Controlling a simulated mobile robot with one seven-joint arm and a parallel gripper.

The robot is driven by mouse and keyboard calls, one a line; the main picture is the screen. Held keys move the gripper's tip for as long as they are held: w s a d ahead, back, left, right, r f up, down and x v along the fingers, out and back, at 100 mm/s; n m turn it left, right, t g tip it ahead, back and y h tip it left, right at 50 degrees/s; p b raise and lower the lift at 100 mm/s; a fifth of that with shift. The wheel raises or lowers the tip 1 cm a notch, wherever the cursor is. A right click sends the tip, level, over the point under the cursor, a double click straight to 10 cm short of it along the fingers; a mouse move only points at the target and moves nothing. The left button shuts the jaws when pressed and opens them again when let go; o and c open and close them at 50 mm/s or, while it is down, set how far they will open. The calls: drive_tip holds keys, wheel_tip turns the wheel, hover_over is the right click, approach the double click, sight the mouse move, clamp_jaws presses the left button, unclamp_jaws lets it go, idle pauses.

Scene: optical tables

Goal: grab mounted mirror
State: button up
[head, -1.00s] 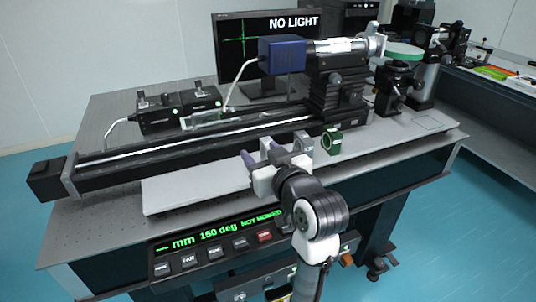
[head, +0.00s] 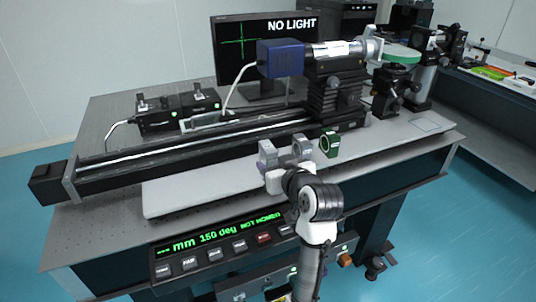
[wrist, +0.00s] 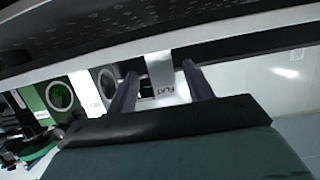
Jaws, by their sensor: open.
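A grey mount with a FLAT label (wrist: 164,76), which looks like the mounted mirror, stands in the wrist view between the two dark fingers of my gripper (wrist: 160,70). The fingers are apart, one on each side of it in the picture; whether they touch it I cannot tell. In the head view the mount (head: 267,152) is the leftmost of a short row on the light grey board. My white gripper body (head: 276,181) is just in front of it, and the fingers are not clear there.
A second grey mount (head: 301,147) and a green ring mount (head: 330,144) stand close on the right. A long black rail (head: 190,150) runs behind. The board (head: 190,190) is clear on the left. A control panel (head: 215,245) is on the table front.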

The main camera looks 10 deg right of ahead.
sight(268, 158)
drive_tip(key=x, duration=0.4)
drive_tip(key=shift+a+r+p, duration=0.15)
drive_tip(key=shift+p, duration=0.25)
clamp_jaws()
